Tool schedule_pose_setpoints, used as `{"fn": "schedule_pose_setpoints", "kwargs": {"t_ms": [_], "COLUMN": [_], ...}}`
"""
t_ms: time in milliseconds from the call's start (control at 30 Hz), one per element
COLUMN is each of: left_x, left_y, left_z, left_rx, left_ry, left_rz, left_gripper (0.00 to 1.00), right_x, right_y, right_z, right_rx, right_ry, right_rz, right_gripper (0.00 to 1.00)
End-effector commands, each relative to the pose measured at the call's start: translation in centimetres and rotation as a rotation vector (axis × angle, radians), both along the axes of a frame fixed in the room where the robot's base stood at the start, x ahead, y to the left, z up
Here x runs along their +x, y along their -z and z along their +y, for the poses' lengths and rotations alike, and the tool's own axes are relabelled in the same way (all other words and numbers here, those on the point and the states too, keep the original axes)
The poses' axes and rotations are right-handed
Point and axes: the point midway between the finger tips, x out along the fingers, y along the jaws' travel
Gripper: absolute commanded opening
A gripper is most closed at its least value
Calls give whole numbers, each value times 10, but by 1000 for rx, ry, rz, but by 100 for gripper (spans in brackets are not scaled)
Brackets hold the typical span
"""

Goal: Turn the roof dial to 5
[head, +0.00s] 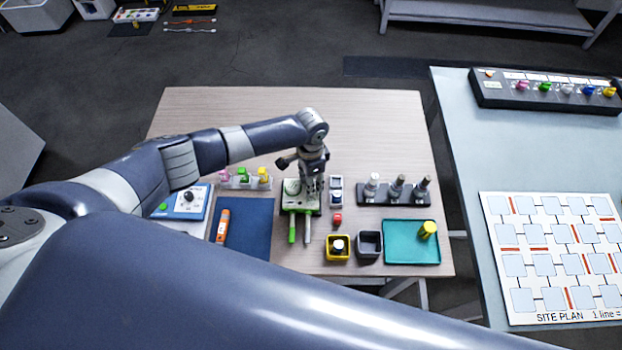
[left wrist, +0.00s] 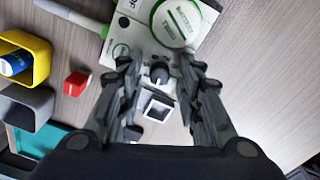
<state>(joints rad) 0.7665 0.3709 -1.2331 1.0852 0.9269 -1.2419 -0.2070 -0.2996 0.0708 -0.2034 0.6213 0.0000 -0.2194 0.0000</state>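My left gripper (head: 313,184) points down over a white and green device (head: 288,208) on the wooden table. In the left wrist view the gripper (left wrist: 158,66) is open, with one finger on each side of a small black dial (left wrist: 158,75) on the device (left wrist: 122,36). I cannot tell whether the fingertips touch the dial. The dial's numbers and pointer setting are too small to read. A round white and green disc (left wrist: 176,20) sits beside the dial on the device. My right gripper is not in view.
A blue box (head: 190,212) with a black knob stands left of the device. A small red block (left wrist: 76,84), a yellow bin (left wrist: 42,57) and a grey bin (left wrist: 32,110) are close by. A teal tray (head: 405,253) is at the right. The table's far part is bare.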

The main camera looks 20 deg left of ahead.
Motion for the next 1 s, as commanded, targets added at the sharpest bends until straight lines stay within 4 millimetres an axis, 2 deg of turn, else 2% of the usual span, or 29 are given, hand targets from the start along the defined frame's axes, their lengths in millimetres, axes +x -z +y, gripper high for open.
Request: {"fn": "schedule_pose_setpoints", "kwargs": {"t_ms": [33, 100, 567, 1000], "left_x": [0, 0, 0, 1], "left_y": [0, 0, 0, 0], "left_z": [0, 0, 0, -1], "left_rx": [0, 0, 0, -1], "left_ry": [0, 0, 66, 363], "left_rz": [0, 0, 0, -2], "left_gripper": [15, 0, 0, 0], "right_x": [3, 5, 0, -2], "right_y": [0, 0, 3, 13], "right_z": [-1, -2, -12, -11], "right_rx": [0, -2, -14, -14], "right_ry": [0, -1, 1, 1], "right_rz": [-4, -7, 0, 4], "right_gripper": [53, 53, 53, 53]}}
